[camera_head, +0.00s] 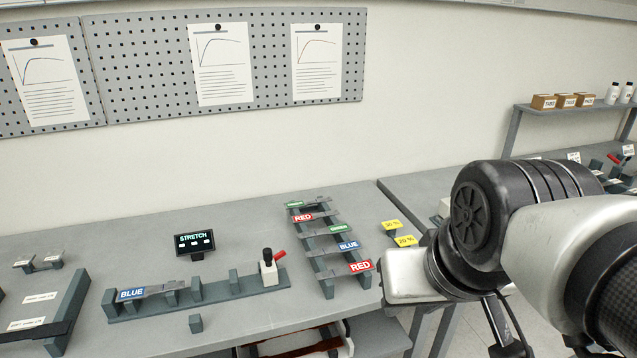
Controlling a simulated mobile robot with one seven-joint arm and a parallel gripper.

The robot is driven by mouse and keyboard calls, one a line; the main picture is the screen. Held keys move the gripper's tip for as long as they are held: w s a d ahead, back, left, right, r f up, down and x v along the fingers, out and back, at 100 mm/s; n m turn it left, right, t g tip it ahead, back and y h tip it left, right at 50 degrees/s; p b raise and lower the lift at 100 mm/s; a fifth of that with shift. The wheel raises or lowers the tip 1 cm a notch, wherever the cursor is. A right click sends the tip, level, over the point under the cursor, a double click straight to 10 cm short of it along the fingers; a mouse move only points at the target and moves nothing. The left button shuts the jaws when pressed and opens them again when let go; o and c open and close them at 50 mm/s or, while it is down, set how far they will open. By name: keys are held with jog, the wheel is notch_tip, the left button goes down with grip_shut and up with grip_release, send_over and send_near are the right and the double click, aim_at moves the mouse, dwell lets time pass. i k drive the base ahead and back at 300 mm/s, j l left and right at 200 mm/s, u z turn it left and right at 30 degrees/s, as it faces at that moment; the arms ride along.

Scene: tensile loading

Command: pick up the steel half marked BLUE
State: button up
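A steel half with a BLUE label (348,246) lies across a dark rack (327,289), between a green-labelled half (339,228) behind and a RED half (360,267) in front. Another BLUE-labelled steel piece (131,294) lies on the left end of a long dark fixture (222,299). My arm comes in from the right, and a pale end part of it (405,276) is to the right of the rack, apart from both BLUE pieces. I cannot make out the fingertips or anything held.
A STRETCH display (195,242) stands behind the fixture. A red-handled lever switch (268,267) is at the fixture's right end. Yellow labels (405,240) are right of the rack. More RED (303,217) and green (294,204) halves fill the rack's back. Bare table lies between display and rack.

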aim_at(353, 245)
jog(key=i+l+u, duration=0.15)
jog(key=i+l, duration=0.15)
jog(key=i+l+u, duration=0.2)
jog(key=l, duration=0.25)
jog(key=i+l+u, duration=0.15)
jog(key=i+l, duration=0.2)
jog(key=l, duration=0.1)
